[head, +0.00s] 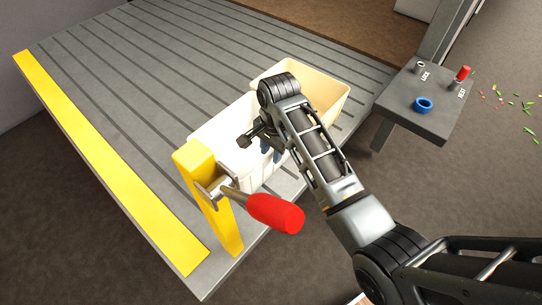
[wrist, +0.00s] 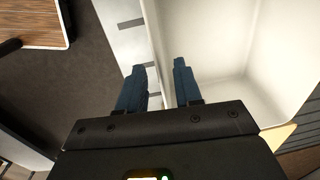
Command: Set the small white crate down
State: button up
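The small white crate (head: 208,131) is at the front edge of the grey ribbed platform, right behind the yellow post. My gripper (head: 268,146) is at its right-hand side, partly hidden by my own arm. In the wrist view, my gripper's two dark blue fingers (wrist: 159,88) sit on either side of the crate's wall, one outside and one inside, close together with the wall between them. The crate's bare inside (wrist: 222,45) fills the right of that view. The crate looks upright; whether its bottom touches the platform is hidden.
A cream crate (head: 330,92) stands right behind the white one. A yellow post (head: 211,203) with a red-handled lever (head: 275,213) rises at the front corner. The ribbed platform (head: 150,80) is clear to the left. A control panel (head: 425,110) with a blue ring (head: 424,104) is at the right.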

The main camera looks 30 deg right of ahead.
notch_tip(320, 180, up, 8)
jog(key=shift+s, duration=0.3)
jog(key=shift+d, duration=0.1)
jog(key=s+a+f+n+t, duration=0.1)
jog(key=s+f+n+t, duration=0.3)
jog(key=s, duration=0.6)
jog(key=s+a+f+n+t, duration=0.1)
jog(key=s+f+n+t, duration=0.15)
jog(key=s+f, duration=0.5)
jog(key=s+a+r+n+t, duration=0.1)
jog(key=s+r+n+t, duration=0.6)
jog(key=s+r, duration=1.4)
jog(key=shift+s+r+n, duration=0.2)
jog(key=shift+r+n, duration=0.25)
jog(key=shift+r, duration=0.5)
